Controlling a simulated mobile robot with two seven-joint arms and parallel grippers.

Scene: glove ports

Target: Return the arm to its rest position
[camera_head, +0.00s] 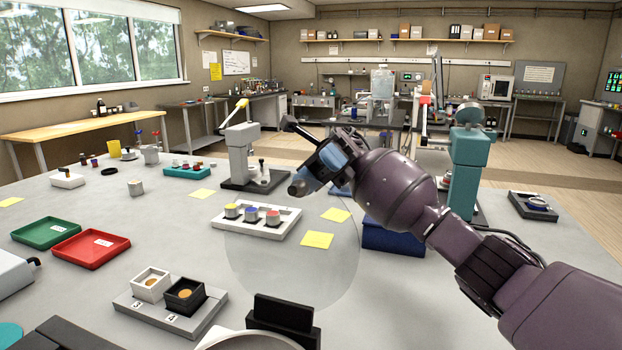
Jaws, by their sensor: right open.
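My right arm, purple, reaches in from the lower right. Its gripper (293,158) is raised over the far middle of the bench, its fingers spread apart with nothing between them. That tray holds a yellow-topped, a blue-topped and a red-topped container. My left gripper is not in view.
A blue box (392,238) shows behind my right forearm, and a teal device (466,165) stands beyond it. Red (90,250) and green (45,233) trays lie at left. A grey holder (190,327) carries two small boxes in front.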

